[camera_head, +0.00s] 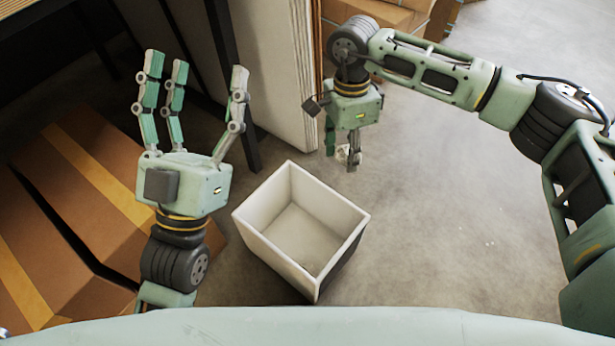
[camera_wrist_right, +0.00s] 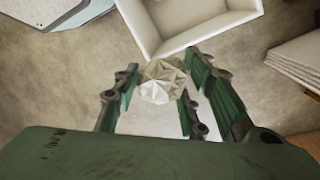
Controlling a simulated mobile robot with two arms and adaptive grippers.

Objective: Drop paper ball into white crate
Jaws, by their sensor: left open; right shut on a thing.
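The white crate (camera_head: 262,246) stands open on the floor, and its inside looks empty. My right gripper (camera_head: 345,155) points down just beyond the crate's back right side, outside its rim. It is shut on a crumpled pale paper ball (camera_head: 343,153), mostly hidden by the fingers in the head view. In the right wrist view the paper ball (camera_wrist_right: 161,82) sits between the fingers (camera_wrist_right: 160,85), with the crate (camera_wrist_right: 212,32) ahead of it at the top. My left gripper (camera_head: 197,85) is open and empty, fingers up, left of the crate.
Cardboard boxes (camera_head: 95,190) lie at the left under a dark frame with a black leg (camera_head: 232,85). A tall white panel stack (camera_head: 278,70) stands behind the crate. More cardboard boxes (camera_head: 385,18) are at the back. The grey floor (camera_head: 440,220) to the right is clear.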

